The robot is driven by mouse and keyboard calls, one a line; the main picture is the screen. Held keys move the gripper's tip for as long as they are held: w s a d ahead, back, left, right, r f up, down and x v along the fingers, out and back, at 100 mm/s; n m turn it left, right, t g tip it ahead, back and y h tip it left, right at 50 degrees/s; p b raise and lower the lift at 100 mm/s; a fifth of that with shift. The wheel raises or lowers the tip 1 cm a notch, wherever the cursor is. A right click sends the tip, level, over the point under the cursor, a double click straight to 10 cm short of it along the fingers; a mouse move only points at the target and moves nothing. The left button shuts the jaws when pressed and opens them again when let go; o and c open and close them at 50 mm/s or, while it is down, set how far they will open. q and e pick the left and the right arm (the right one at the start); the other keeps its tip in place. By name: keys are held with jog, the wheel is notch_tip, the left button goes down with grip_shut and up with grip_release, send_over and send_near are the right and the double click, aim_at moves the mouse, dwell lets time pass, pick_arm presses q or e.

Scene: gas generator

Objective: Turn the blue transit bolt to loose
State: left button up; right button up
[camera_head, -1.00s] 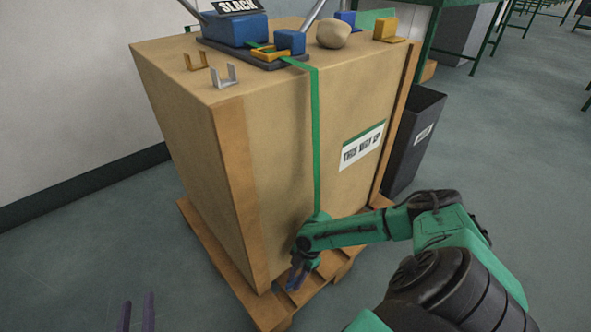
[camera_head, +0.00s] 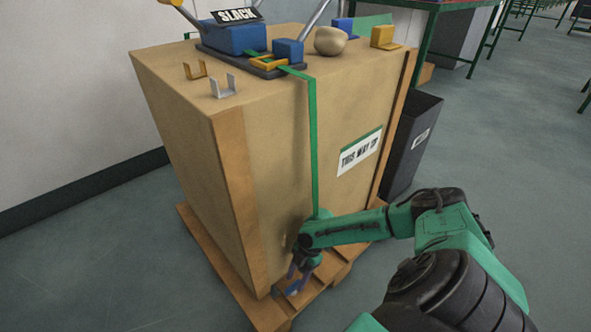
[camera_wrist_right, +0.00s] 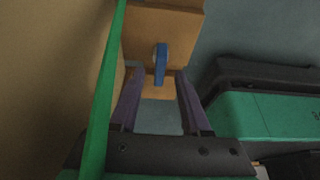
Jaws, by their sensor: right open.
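The blue transit bolt (camera_wrist_right: 161,65) shows in the right wrist view as a narrow blue handle with a pale round part behind it. It is on a wooden block of the pallet (camera_wrist_right: 185,30), its handle pointing down the picture. My right gripper (camera_wrist_right: 158,75) is open, its two purple fingers on either side of the bolt in that view. I cannot tell whether they touch it. In the head view the right gripper (camera_head: 298,282) is low at the pallet's front corner; I cannot make out the bolt clearly there. My left gripper is not in view.
A large tan crate (camera_head: 275,150) stands on the pallet (camera_head: 265,313). A green strap (camera_head: 313,150) runs down its side, and close left of the gripper in the wrist view (camera_wrist_right: 103,90). A dark bin (camera_head: 412,145) stands behind. The floor at left is clear.

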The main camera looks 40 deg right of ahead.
jog(key=shift+r, duration=0.3)
pick_arm(q)
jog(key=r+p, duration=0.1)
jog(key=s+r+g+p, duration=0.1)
jog(key=p, duration=0.1)
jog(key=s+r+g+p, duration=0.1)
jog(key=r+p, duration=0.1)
pick_arm(e)
jog(key=v, duration=1.1)
jog(key=shift+d+r, duration=0.2)
